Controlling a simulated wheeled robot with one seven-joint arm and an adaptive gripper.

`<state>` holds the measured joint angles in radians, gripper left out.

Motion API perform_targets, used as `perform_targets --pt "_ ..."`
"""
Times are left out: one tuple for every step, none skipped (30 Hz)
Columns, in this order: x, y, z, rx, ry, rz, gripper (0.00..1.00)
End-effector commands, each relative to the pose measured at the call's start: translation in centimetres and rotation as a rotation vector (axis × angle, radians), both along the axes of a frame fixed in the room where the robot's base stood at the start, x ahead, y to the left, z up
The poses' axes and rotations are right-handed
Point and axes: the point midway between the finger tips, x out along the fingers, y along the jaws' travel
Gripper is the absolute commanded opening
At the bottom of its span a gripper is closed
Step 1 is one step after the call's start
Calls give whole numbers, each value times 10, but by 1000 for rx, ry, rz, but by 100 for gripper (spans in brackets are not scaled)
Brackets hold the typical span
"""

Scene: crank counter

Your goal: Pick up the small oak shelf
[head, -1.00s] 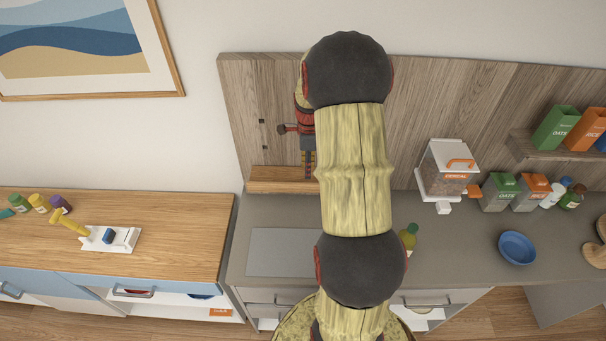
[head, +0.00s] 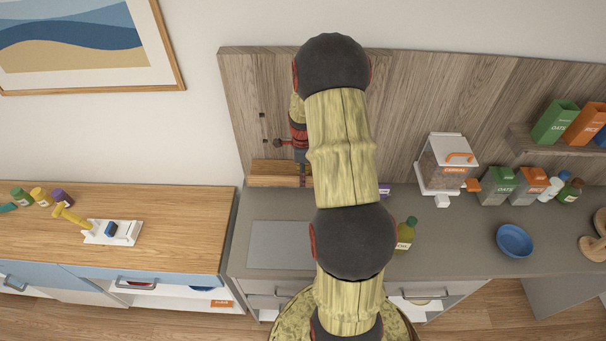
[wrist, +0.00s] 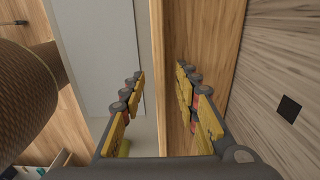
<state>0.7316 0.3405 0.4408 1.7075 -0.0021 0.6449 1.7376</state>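The small oak shelf (head: 268,174) is a light wooden board at the foot of the left end of the grey-brown wood back panel, behind the grey counter. My arm hides its right part in the head view. In the wrist view the shelf (wrist: 212,50) runs lengthwise, right of centre. My gripper (wrist: 160,73) is open. Its left finger is over the grey counter side and its right finger overlaps the board. Whether either finger touches the board cannot be told.
The back panel (head: 243,100) has small dark square holes above the shelf. A light grey plate (head: 283,245) lies on the counter in front. A green bottle (head: 405,234), a cereal dispenser (head: 446,165) and a blue bowl (head: 514,240) stand to the right.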

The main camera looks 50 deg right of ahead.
Motion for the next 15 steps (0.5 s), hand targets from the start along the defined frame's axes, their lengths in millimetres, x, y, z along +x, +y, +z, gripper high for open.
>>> perform_targets --pt "0 0 0 0 0 0 27" --pt "0 0 0 0 0 0 26" --pt "0 0 0 0 0 0 23" --pt "0 0 0 0 0 0 22" --pt "0 0 0 0 0 0 20" --pt "0 0 0 0 0 0 18" --pt "0 0 0 0 0 0 16" --pt "0 0 0 0 0 0 14" --pt "0 0 0 0 0 0 12" --pt "0 0 0 0 0 0 10" --pt "0 0 0 0 0 0 8" --pt "0 0 0 0 0 0 6" --pt "0 0 0 0 0 0 5" --pt "0 0 0 0 0 0 3" --pt "0 0 0 0 0 0 1"
